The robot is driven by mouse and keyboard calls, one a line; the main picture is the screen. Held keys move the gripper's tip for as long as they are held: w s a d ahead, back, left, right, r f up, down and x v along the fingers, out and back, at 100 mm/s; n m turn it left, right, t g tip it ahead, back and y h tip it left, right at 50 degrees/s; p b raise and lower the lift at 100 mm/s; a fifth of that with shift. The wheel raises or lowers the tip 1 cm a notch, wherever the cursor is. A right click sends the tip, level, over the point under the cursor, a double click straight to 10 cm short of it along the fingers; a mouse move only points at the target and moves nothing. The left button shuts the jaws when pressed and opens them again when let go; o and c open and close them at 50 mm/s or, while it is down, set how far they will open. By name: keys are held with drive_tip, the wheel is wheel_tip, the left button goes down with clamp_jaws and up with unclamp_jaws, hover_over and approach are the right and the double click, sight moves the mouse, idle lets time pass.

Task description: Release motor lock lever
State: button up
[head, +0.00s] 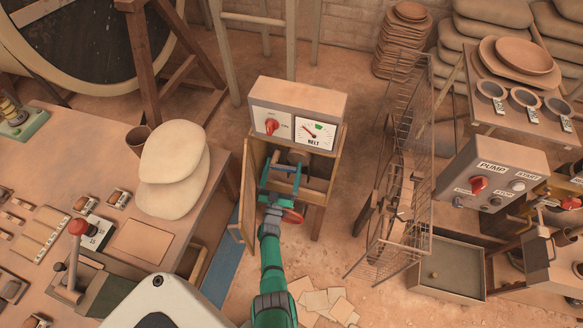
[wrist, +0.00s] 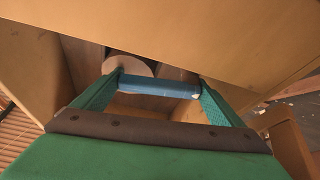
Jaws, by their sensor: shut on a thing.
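My gripper (head: 283,178) reaches into the open wooden cabinet under the belt control box in the head view. In the wrist view its two teal fingers (wrist: 161,82) are shut on the ends of a blue round bar (wrist: 150,86), which looks like the grip of the motor lock lever. The bar lies crosswise between the fingertips. A pale round pulley or drum end (wrist: 130,65) sits just behind the bar's left end. The rest of the lever and its pivot are hidden.
The belt box (head: 325,98) with a red knob and a dial stands above the cabinet. The cabinet's open door (head: 248,190) stands left of my arm. A wire cage guard (head: 395,190) stands to the right. A table (head: 135,235) is at left.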

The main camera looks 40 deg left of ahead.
drive_tip(key=shift+m, duration=0.3)
drive_tip(key=o, duration=1.3)
drive_tip(key=shift+c, duration=0.2)
